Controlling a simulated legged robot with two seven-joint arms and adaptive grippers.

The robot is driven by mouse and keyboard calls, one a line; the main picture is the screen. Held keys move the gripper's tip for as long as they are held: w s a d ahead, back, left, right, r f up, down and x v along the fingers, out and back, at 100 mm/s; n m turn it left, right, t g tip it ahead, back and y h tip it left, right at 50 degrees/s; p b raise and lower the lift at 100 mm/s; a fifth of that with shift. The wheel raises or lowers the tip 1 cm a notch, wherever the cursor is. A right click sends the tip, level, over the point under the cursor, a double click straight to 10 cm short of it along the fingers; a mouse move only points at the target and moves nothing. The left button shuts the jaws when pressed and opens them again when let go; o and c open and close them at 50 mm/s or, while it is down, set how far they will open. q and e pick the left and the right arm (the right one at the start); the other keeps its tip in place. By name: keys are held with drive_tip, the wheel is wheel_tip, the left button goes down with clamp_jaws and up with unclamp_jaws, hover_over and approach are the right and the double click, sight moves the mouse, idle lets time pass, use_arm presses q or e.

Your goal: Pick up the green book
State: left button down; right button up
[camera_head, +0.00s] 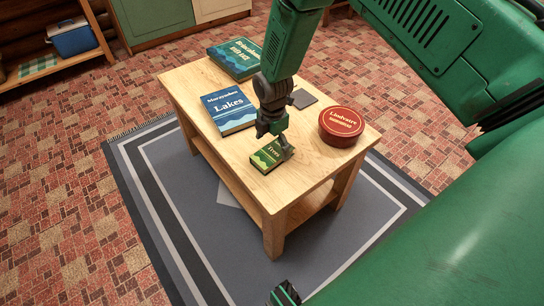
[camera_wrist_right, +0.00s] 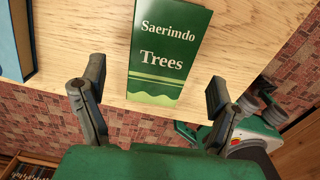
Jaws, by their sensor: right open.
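A small green book titled "Trees" (camera_head: 268,156) lies near the front edge of the wooden table (camera_head: 300,180). My right gripper (camera_head: 277,140) is right above it and partly covers it. In the right wrist view the book (camera_wrist_right: 168,50) lies cover up between the two open fingers of my right gripper (camera_wrist_right: 152,92), with a gap on each side. I cannot tell from the views whether a finger touches it. A larger green book (camera_head: 238,58) lies at the table's back left corner.
A blue book titled "Lakes" (camera_head: 229,109) lies left of the gripper. A round red tin (camera_head: 341,124) stands to the right. A dark flat square (camera_head: 302,98) lies behind my wrist. The table stands on a grey rug (camera_head: 170,200).

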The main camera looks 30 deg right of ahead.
sight(272, 152)
wheel_tip(272, 152, down, 4)
drive_tip(key=shift+f+b, duration=0.2)
drive_tip(key=shift+b, duration=0.55)
drive_tip(key=shift+r, duration=0.15)
drive_tip(key=shift+c, duration=0.8)
drive_tip(key=c, duration=1.2)
